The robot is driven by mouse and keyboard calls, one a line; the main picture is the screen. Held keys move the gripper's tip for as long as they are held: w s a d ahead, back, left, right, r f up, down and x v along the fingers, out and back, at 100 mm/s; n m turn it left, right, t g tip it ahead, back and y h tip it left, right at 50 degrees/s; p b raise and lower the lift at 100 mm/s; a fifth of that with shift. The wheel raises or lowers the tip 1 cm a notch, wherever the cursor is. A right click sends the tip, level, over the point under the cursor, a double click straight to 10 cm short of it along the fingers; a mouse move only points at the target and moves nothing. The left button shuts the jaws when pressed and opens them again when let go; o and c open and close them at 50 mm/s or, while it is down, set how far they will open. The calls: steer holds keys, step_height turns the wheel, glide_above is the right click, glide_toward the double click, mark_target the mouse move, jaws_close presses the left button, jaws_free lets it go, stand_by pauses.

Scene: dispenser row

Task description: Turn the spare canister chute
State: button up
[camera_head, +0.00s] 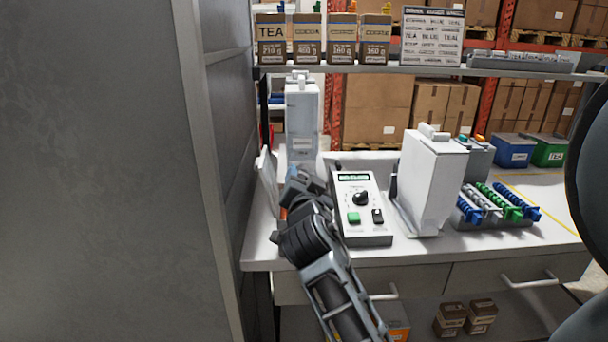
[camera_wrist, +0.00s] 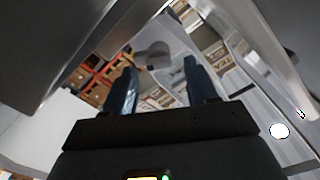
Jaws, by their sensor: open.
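My gripper (camera_wrist: 160,78) is open, its two dark fingers apart with nothing held between them in the wrist view. In the head view my gripper (camera_head: 303,186) is at the left of the bench, in front of a tall white canister (camera_head: 302,115). Its fingertips are hard to make out there. A second white canister (camera_head: 433,180) stands to the right, beyond a control box. A grey rounded part (camera_wrist: 154,52) shows beyond the fingers in the wrist view; I cannot tell whether it is the chute. No label tells me which canister is the spare one.
The control box (camera_head: 361,208) with a knob and a green button stands close right of my gripper. A pale upright panel (camera_head: 268,188) is close left. A rack (camera_head: 497,209) of blue, grey and green parts lies right. A shelf (camera_head: 385,69) runs above.

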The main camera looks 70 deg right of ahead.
steer(key=shift+w+d, duration=0.1)
steer(key=shift+d, duration=0.25)
steer(key=shift+c, duration=0.3)
steer(key=c, duration=1)
